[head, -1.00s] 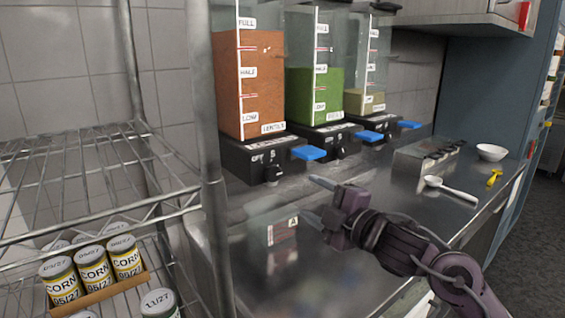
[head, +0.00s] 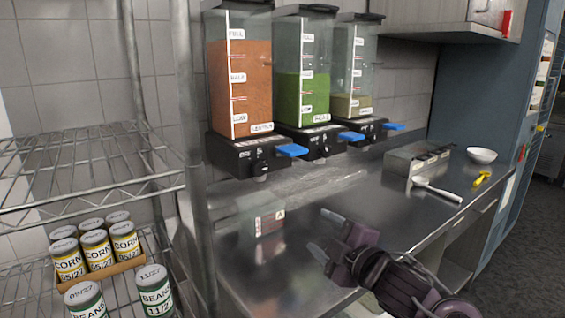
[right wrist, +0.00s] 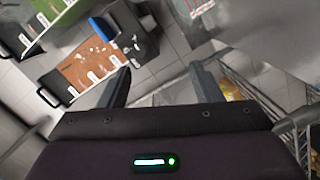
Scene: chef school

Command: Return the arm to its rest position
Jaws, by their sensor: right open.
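My right gripper (head: 322,232) is in front of the steel counter (head: 350,200), below the dispensers, with its fingers pointing left. It is open, and nothing shows between the fingers. In the right wrist view its two fingers (right wrist: 158,88) stand apart, with a dispenser of orange-brown contents (right wrist: 88,68) beyond the left finger. My right arm comes in from the lower right of the head view. My left gripper is not in view.
A wire rack (head: 90,190) with corn and bean cans (head: 98,250) stands left.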

